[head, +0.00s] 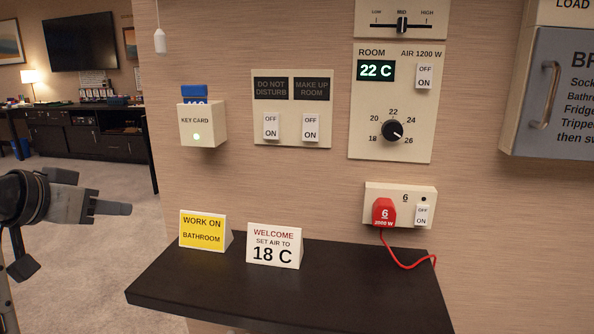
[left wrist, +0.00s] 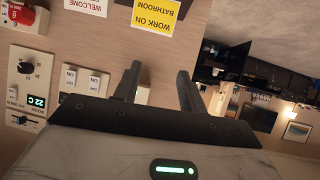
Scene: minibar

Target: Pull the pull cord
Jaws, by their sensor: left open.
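The pull cord (head: 160,40) hangs down at the upper left of the head view, with a white bell-shaped handle at its lower end. It hangs free in front of the beige wall, near its left edge. My left gripper (head: 118,208) is at the left of the head view, below and to the left of the cord and apart from it. In the left wrist view the two fingers of my left gripper (left wrist: 157,85) stand apart with nothing held between them. I cannot make out the cord in that view. My right gripper is not in view.
A key card box (head: 203,130) is on the wall below and right of the cord. A dark shelf (head: 300,300) carries a yellow sign (head: 204,230) and a white sign (head: 274,246). Switches (head: 311,128), a thermostat panel (head: 395,140) and a red plug (head: 384,212) lie further right.

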